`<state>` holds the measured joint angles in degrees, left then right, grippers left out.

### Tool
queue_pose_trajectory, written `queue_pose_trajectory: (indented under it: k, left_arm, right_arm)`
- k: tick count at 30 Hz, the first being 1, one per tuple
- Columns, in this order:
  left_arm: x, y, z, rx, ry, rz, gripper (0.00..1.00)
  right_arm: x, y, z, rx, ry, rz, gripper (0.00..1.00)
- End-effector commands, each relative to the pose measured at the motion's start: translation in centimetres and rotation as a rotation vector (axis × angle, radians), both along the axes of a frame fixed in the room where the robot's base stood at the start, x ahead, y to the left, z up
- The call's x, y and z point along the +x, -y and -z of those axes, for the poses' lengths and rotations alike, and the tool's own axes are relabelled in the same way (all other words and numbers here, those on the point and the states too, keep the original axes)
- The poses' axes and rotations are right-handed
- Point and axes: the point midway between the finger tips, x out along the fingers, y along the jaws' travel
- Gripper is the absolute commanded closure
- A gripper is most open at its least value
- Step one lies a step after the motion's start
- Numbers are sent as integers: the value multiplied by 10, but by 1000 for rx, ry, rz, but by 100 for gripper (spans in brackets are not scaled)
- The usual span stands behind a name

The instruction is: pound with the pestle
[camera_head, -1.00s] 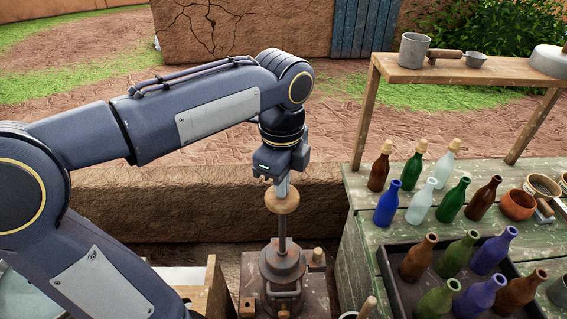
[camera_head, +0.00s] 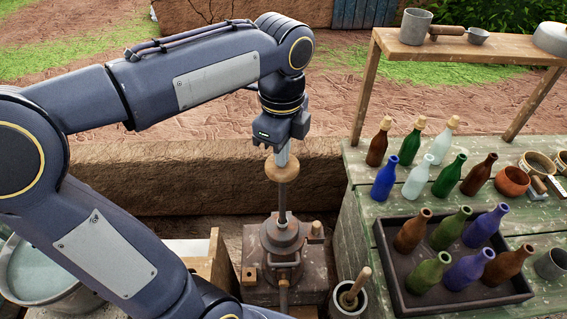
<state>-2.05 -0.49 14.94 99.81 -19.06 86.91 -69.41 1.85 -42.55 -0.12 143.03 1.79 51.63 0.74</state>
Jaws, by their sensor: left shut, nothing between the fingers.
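A pestle (camera_head: 361,284) with a wooden handle leans in a small pale-rimmed mortar (camera_head: 349,299) with a dark inside, at the bottom centre-right. My left gripper (camera_head: 282,155) points down, shut and empty, well above and left of the mortar. Its fingertips are at the top of a round wooden knob (camera_head: 282,169); I cannot tell whether they touch it. The knob sits on an upright metal rod (camera_head: 283,204) that runs down into a rusty press-like device (camera_head: 283,238). My right gripper is not in view.
A dark crate (camera_head: 404,294) of coloured bottles sits on the green bench (camera_head: 350,185) at right, with more bottles behind it. A wooden shelf (camera_head: 480,50) holds metal cups. A metal pot (camera_head: 42,272) is at lower left. A low mud wall (camera_head: 190,180) runs behind.

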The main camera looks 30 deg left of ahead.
Motion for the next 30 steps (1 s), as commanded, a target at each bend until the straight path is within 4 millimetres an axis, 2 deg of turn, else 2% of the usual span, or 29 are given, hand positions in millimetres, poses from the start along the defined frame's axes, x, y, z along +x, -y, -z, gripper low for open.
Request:
queue_pose_trajectory:
  k: [1,30]
  left_arm:
    - [0,0,12,0,-1,0,100]
    - [0,0,129,0,-3,1,100]
  right_arm:
    - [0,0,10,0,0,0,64]
    - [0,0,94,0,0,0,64]
